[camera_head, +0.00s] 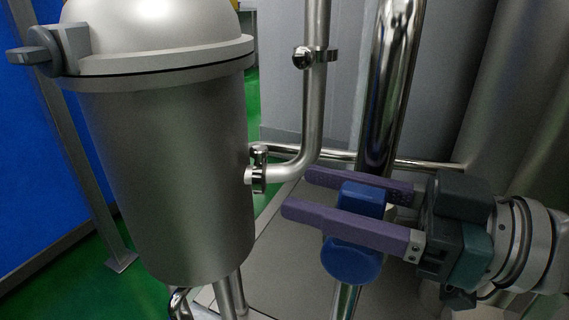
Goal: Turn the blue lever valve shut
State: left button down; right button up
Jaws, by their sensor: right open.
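The blue lever valve (352,262) sits on a vertical chrome pipe right of centre. A blue block-shaped upper part shows between my fingers, and a rounded blue part shows below the nearer finger. My right gripper (297,191) comes in from the right with two long purple fingers. It is open, with one finger on the far side of the blue upper part and the other crossing in front of the valve. The nearer finger hides the valve's middle. I cannot tell whether the fingers touch it. My left gripper is not in view.
A steel tank (170,170) with a domed lid and side clamp fills the left. A bent steel pipe (314,110) joins its side at a clamp (259,168). The thick chrome pipe (392,80) rises behind my right fingers. Large grey cylinders stand at the right.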

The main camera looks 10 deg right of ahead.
jog(key=shift+c, duration=0.3)
grip_shut()
dwell(1.1)
